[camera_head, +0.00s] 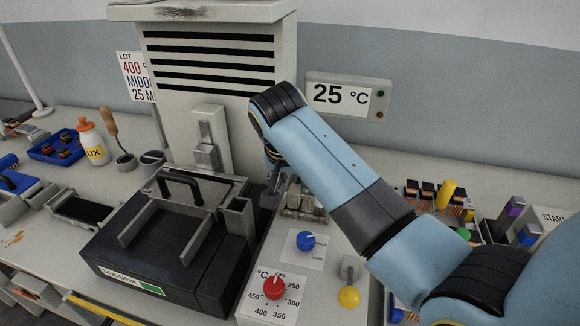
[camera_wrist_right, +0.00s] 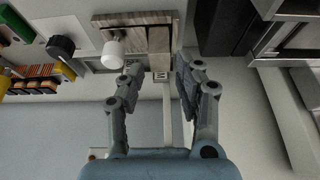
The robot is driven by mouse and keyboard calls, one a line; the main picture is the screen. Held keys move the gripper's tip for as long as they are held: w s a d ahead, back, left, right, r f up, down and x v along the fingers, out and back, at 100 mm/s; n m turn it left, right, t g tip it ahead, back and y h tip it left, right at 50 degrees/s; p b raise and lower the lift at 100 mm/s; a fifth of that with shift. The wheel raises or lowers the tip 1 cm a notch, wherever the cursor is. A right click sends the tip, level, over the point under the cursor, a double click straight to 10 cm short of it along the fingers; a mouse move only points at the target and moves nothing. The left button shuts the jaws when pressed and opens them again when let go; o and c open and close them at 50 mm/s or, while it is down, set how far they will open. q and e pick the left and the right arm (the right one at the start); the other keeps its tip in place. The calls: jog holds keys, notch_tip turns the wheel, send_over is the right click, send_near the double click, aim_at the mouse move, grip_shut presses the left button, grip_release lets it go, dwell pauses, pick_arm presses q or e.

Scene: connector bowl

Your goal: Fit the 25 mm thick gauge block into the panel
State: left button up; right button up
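I see nothing held. I cannot tell which block is 25 mm thick, nor whether a finger touches one. My left gripper is not in view.
The panel has a blue knob (camera_head: 306,240), a red dial (camera_head: 274,287) and a yellow-ended lever (camera_head: 349,297). A black solder pot (camera_head: 150,262) stands left. A lot card (camera_head: 134,77) and a 25 °C display (camera_head: 347,97) are behind. Racks of coloured parts (camera_head: 440,200) stand right.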

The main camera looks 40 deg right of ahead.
jog(key=v, duration=0.7)
jog(key=shift+r, duration=0.3)
jog(key=shift+s+a, duration=0.1)
jog(key=shift+a, duration=0.05)
